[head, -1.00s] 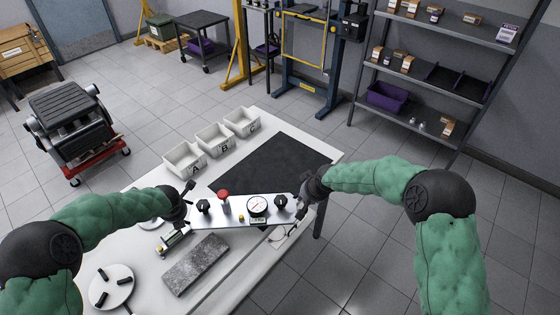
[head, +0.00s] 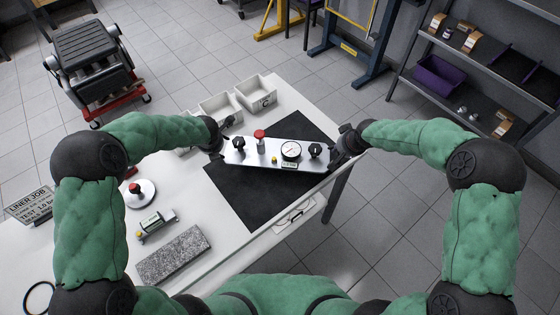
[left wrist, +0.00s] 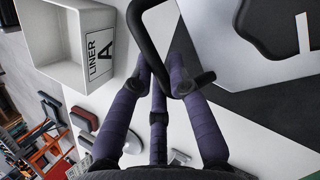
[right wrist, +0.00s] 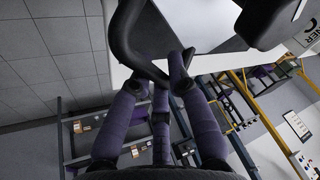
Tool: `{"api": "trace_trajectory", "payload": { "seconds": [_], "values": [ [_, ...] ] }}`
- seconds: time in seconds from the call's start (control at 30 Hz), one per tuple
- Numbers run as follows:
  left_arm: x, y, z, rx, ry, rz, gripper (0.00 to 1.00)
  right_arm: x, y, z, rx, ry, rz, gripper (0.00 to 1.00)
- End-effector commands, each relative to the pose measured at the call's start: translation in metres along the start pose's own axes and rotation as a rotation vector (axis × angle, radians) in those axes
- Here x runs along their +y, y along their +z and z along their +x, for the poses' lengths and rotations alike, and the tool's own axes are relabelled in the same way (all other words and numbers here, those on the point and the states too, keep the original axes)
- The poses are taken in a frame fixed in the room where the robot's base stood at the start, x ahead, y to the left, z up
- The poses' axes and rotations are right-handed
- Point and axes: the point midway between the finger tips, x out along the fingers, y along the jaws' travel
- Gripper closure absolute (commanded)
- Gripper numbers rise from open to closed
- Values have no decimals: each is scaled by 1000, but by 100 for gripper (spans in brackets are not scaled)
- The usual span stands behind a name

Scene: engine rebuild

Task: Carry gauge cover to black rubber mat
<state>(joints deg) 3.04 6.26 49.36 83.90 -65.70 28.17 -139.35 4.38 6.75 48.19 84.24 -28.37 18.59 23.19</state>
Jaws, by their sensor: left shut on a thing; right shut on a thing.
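The gauge cover (head: 265,156) is a silver plate with black knobs, a red knob and a round white dial. It is held between my two grippers above the black rubber mat (head: 250,195), overlapping it in the head view. My left gripper (head: 222,140) is shut on the cover's left end; the left wrist view shows its fingers around a black handle (left wrist: 140,45). My right gripper (head: 340,152) is shut on the right end; the right wrist view shows its fingers at another black handle (right wrist: 125,45). I cannot tell the cover's exact height over the mat.
White bins (head: 257,93) stand along the table's back edge. A grey stone block (head: 173,256), a small level-like tool (head: 156,226) and a white round piece with a dark knob (head: 140,193) lie at front left. The mat's near part is bare.

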Motion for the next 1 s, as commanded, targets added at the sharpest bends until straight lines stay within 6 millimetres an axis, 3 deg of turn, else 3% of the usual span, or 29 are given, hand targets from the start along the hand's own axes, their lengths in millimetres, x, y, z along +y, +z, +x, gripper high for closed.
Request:
{"api": "trace_trajectory", "payload": {
  "seconds": [0.13, 1.0],
  "values": [
    [-2, -4, 11, -2, 2, 2, 100, 2, 3, 10, 4, 0, -2, 100],
    [-4, -7, 20, -2, 1, 2, 100, 4, 6, 20, 5, 0, -2, 100]
  ]
}}
